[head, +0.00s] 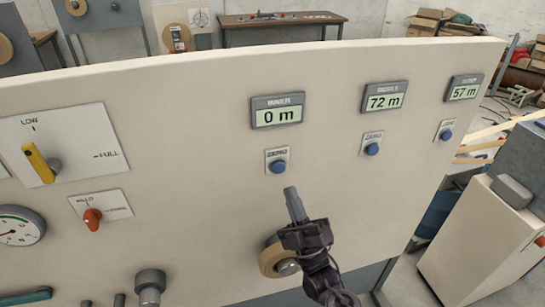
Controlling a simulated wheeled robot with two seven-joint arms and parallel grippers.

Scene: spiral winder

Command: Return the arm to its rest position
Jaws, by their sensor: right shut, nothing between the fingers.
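My right gripper (294,205) is in front of the cream control panel (210,170), with my dark arm coming up from the bottom. Its fingers are shut together and empty. The fingertips point up and sit a little below and right of the blue button (278,167) under the leftmost display (278,110), which reads 0 m. I cannot tell whether the fingertips touch the panel. My left gripper is not in view.
Right of it are displays reading 72 m (384,97) and 57 m (464,88), each above a blue button. A yellow lever (38,162), a red knob (92,218) and a gauge (18,226) are at left. A tan roll (272,262) is partly behind my gripper.

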